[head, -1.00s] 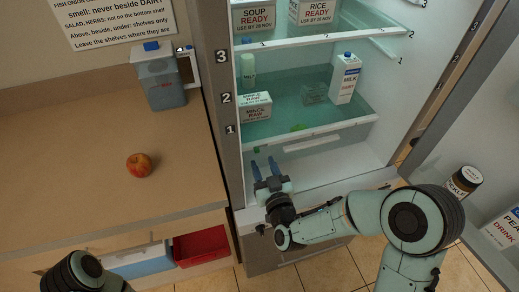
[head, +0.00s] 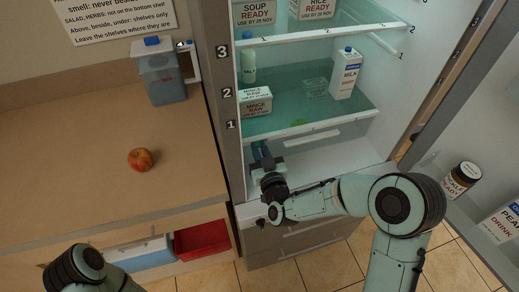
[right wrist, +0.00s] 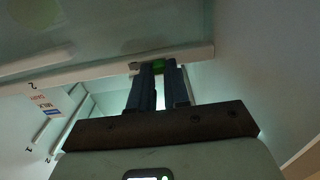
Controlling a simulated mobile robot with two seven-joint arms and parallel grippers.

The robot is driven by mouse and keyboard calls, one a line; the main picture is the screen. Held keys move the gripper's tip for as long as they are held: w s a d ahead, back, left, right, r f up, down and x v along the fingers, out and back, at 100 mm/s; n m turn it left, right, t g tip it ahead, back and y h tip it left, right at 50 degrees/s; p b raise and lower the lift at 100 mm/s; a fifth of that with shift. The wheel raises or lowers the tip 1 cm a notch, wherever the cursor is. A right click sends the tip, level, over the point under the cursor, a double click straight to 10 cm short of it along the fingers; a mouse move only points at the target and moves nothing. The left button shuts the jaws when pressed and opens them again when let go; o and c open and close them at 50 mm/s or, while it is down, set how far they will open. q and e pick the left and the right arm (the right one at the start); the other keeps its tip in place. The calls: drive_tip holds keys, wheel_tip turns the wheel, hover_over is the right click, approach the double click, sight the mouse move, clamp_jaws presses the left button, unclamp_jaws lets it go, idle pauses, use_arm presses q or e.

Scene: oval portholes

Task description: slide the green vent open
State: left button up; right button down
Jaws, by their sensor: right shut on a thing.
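In the head view my right gripper (head: 258,148) reaches into the lower left of the open fridge, below the lowest glass shelf. The vent cannot be made out there. Only part of my left arm shows at the lower left, and its gripper is out of view.
The lowest glass shelf (head: 340,122) holds a milk carton (head: 346,73), mince boxes (head: 256,102), a clear tub (head: 315,88) and a bottle (head: 248,62). The open door stands right; the counter (head: 90,165) with an apple (head: 140,159) is left.

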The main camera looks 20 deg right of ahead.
sight(267, 137)
use_arm(q)
drive_tip(key=shift+w+f+b, duration=0.35)
drive_tip(key=shift+f+b, duration=0.35)
drive_tip(key=shift+b, duration=0.15)
use_arm(e)
drive_tip(key=d, duration=0.3)
drive_tip(key=shift+w+d, duration=0.1)
drive_tip(key=shift+d, duration=0.1)
drive_tip(key=c, duration=1.1)
unclamp_jaws()
drive_tip(key=shift+d, duration=0.1)
use_arm(q)
drive_tip(key=shift+s, duration=0.1)
